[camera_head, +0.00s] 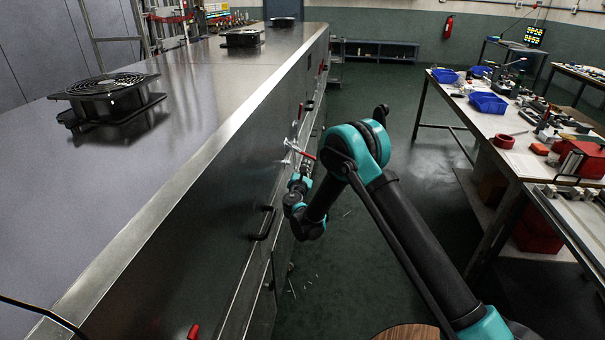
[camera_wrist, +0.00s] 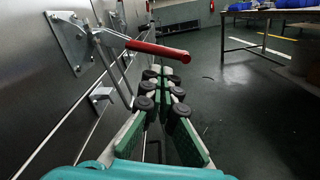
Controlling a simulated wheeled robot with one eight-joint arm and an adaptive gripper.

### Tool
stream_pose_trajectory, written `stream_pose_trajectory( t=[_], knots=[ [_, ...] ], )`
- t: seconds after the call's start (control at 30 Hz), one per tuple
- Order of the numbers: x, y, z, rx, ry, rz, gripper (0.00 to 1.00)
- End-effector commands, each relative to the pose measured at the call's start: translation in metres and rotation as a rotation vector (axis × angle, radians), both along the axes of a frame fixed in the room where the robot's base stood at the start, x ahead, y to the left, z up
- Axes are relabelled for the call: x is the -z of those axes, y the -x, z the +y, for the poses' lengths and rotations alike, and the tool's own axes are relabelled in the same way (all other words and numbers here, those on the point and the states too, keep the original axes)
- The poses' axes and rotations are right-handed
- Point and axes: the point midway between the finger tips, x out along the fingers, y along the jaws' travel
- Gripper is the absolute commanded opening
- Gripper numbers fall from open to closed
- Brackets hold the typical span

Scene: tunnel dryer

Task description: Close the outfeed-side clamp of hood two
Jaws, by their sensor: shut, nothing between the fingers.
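A toggle clamp with a bare metal plate (camera_wrist: 70,42) is fixed to the dryer's steel side in the wrist view. Its red handle (camera_wrist: 158,50) sticks out from the wall, roughly level. A thin wire loop (camera_wrist: 113,75) hangs from the clamp, and a metal catch (camera_wrist: 101,95) sits below on the wall. My gripper (camera_wrist: 164,73) is shut and empty, its tips just below the handle in the picture; I cannot tell whether they touch it. In the head view the red handle (camera_head: 303,153) shows above my gripper (camera_head: 303,178), which is small and partly hidden by my arm.
The long steel dryer (camera_head: 215,75) fills the left, with black fans (camera_head: 108,92) on top and a black pull handle (camera_head: 263,223) on its side. Another red handle (camera_head: 193,331) is nearer.

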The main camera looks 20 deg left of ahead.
Motion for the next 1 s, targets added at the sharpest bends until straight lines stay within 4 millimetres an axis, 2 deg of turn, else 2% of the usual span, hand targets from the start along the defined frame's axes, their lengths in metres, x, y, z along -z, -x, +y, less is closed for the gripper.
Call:
stream_pose_trajectory(
  t=[0.47,1.0],
  knots=[
    [-0.0047,-0.0014,-0.002,0.0,0.001,0.0,0.0],
    [-0.0116,-0.0025,-0.0068,0.0,0.086,-0.02,0.0]
  ],
)
